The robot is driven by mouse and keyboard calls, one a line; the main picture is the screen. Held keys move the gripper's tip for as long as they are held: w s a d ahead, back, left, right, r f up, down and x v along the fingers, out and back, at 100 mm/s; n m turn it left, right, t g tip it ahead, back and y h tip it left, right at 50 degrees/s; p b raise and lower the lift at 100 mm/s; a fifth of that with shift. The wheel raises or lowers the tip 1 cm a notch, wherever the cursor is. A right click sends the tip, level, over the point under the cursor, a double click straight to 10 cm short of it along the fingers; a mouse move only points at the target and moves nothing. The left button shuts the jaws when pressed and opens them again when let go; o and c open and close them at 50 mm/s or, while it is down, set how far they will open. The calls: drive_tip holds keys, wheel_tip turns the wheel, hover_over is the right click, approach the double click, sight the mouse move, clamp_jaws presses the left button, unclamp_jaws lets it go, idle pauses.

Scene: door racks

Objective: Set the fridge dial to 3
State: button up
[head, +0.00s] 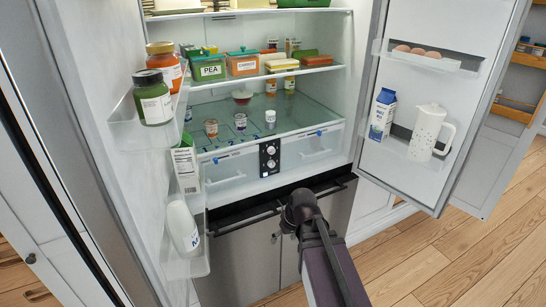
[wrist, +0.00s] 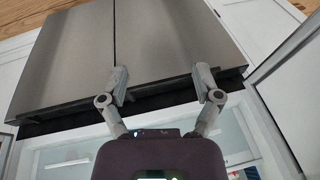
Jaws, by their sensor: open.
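The fridge (head: 220,178) stands open in the head view. Its dial panel (head: 269,158) is a black upright plate with two round white knobs, set between the clear drawers at the bottom of the compartment. The upper knob (head: 270,149) and lower knob (head: 272,167) are too small for me to read their settings. My arm reaches in from the bottom right, below and right of the panel, apart from it. In the wrist view my gripper (wrist: 162,84) is open and empty, its fingers spread in front of steel lower doors. The panel is not visible there.
The left door shelves hold jars (head: 153,97), a carton and a white bottle (head: 184,228). The right door (head: 425,85) stands open with eggs, a milk carton (head: 382,113) and a white pitcher (head: 428,130). Small jars stand on the glass shelf (head: 290,118) above the panel. Space before the panel looks clear.

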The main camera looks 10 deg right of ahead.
drive_tip(key=w+a+n+t+y+b, duration=0.3)
drive_tip(key=w, duration=0.6)
drive_tip(key=t+b, duration=0.8)
drive_tip(key=t, duration=0.4)
approach(273, 152)
drive_tip(key=v, duration=0.4)
drive_tip(key=shift+s, duration=0.3)
drive_tip(key=shift+w+a, duration=0.1)
drive_tip(key=shift+w, duration=0.05)
drive_tip(key=x, duration=1.3)
drive_tip(key=shift+w+r, duration=0.1)
drive_tip(key=shift+w, duration=0.15)
